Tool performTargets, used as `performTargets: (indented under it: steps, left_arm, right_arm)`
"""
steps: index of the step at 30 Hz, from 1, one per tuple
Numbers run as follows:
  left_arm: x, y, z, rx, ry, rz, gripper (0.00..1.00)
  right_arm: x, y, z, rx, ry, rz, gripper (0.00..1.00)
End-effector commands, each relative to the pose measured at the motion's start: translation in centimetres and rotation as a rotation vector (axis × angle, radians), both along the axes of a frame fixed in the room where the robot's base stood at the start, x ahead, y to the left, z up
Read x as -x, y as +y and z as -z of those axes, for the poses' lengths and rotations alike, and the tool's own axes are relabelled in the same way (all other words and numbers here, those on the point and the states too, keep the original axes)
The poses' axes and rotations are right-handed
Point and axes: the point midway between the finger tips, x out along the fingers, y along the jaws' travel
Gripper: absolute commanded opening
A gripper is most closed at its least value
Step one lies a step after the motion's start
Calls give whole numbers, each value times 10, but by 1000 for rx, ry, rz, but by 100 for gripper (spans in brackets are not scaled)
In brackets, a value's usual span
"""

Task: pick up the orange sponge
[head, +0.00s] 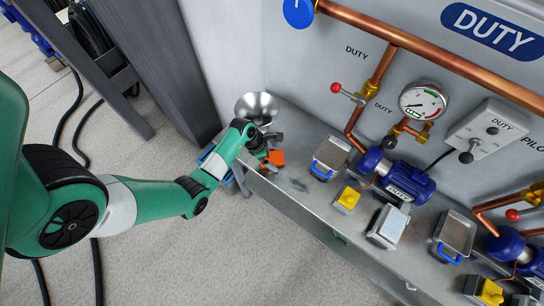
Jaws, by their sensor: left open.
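The orange sponge (277,157) is a small bright patch on the far left end of the grey metal bench (300,202). My left gripper (268,163) is at the sponge, its dark fingers beside or just over its left side. The fingers hide part of the sponge, and I cannot tell whether they touch it. The left gripper is open. My right gripper is not in view.
A shiny metal bowl (257,107) stands just behind the gripper. To the right are a tray with a blue handle (331,156), a yellow block (347,199) and a blue pump (398,179). Copper pipes (440,50) run along the wall. The bench's front edge is close.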

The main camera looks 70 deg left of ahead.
Motion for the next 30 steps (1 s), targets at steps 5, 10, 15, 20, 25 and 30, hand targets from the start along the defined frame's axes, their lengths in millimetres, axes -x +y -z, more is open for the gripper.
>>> performTargets:
  steps: [5, 10, 15, 20, 25, 30]
  left_arm:
    - [0, 0, 2, 1, 1, 0, 100]
    - [0, 0, 3, 0, 0, 0, 73]
    - [0, 0, 3, 0, 0, 0, 42]
    - [0, 0, 3, 0, 0, 0, 14]
    - [0, 0, 3, 0, 0, 0, 13]
    - [0, 0, -5, -1, -2, -1, 12]
  right_arm:
    - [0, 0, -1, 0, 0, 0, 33]
    - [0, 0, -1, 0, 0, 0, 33]
    - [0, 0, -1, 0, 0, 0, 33]
    - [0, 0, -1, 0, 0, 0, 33]
    - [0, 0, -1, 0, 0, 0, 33]
    - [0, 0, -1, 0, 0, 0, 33]
